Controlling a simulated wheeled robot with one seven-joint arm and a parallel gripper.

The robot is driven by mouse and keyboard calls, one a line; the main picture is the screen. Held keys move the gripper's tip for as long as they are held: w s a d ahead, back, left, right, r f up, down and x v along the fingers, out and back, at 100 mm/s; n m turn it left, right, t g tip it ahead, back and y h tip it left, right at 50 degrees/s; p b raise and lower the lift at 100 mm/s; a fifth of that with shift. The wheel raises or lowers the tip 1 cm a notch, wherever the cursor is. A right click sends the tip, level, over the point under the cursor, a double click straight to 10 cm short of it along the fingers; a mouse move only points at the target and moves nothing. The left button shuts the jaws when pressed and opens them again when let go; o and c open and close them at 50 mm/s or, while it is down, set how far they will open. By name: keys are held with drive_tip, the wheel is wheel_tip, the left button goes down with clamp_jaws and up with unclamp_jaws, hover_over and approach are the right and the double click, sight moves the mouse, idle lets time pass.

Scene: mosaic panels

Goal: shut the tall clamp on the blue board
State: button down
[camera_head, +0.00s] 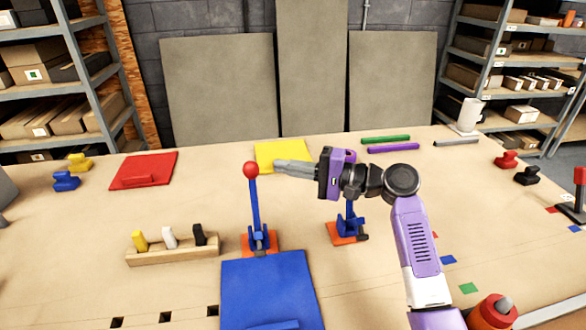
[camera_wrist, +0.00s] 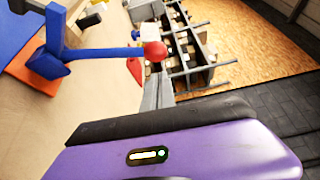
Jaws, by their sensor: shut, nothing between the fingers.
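The tall clamp (camera_head: 255,205) stands at the far edge of the blue board (camera_head: 265,285), on an orange base (camera_head: 273,240). Its blue lever points up, close to upright, and ends in a red ball (camera_head: 250,170). My gripper (camera_head: 277,164) is shut and empty, with its fingertips just right of the ball at about its height. In the wrist view the red ball (camera_wrist: 155,51) sits just beyond the fingertips (camera_wrist: 158,72), and the blue lever (camera_wrist: 100,53) runs left from it. I cannot tell whether the fingertips touch the ball.
A shorter blue clamp (camera_head: 349,222) on an orange base stands to the right, partly behind my arm. A wooden holder (camera_head: 172,254) with yellow, white and black pieces lies left of the tall clamp. Red (camera_head: 145,168) and yellow (camera_head: 268,152) panels lie farther back. Table between them is clear.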

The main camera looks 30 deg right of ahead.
drive_tip(key=b+x, duration=0.1)
drive_tip(key=x, duration=0.4)
drive_tip(key=shift+w+a, duration=0.25)
drive_tip(key=shift+a, duration=0.05)
drive_tip(key=shift+s, duration=0.1)
